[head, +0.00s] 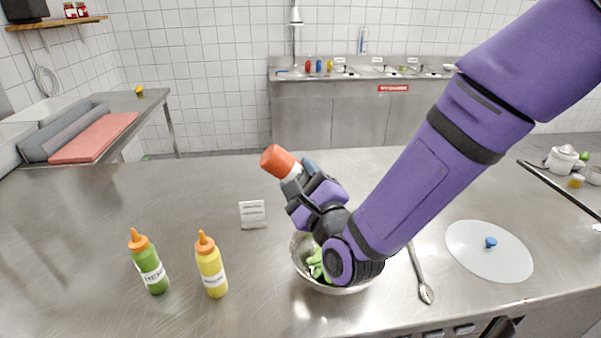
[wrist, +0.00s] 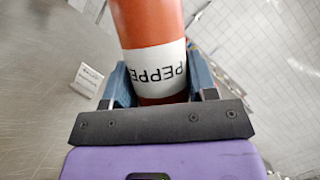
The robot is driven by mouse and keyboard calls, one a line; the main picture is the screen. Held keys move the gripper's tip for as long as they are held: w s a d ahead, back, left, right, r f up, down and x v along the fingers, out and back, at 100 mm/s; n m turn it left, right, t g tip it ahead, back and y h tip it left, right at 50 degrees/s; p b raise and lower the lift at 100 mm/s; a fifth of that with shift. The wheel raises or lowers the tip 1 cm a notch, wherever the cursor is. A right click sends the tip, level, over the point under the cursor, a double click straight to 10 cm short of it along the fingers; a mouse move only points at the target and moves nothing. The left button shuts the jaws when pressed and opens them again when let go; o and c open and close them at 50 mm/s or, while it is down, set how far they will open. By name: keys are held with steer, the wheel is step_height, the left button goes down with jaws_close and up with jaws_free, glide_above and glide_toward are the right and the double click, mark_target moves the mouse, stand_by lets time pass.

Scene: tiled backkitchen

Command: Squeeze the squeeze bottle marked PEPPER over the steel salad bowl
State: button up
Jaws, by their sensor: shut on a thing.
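My gripper (head: 307,178) is shut on an orange-red squeeze bottle (head: 279,162). In the wrist view the bottle (wrist: 150,25) has a white label reading PEPPER, and it sits between the jaws of my gripper (wrist: 158,85). In the head view the bottle is tilted, one end up and to the left, held above the table behind the bowl; its nozzle is not clearly seen. The steel salad bowl (head: 301,262) stands on the steel table below my wrist, with green leaves (head: 315,264) in it. My arm hides much of the bowl.
A green bottle (head: 149,264) and a yellow bottle (head: 211,268) stand left of the bowl. A small white card (head: 253,214) stands behind them. A spoon (head: 424,290) and a translucent lid (head: 487,256) with a blue knob lie to the right. The table's far left is clear.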

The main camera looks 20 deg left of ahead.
step_height(320, 180, down, 7)
stand_by(0.5)
stand_by(0.4)
steer(key=shift+c, duration=0.9)
stand_by(0.5)
steer(key=shift+o, duration=0.9)
steer(key=shift+r, duration=4)
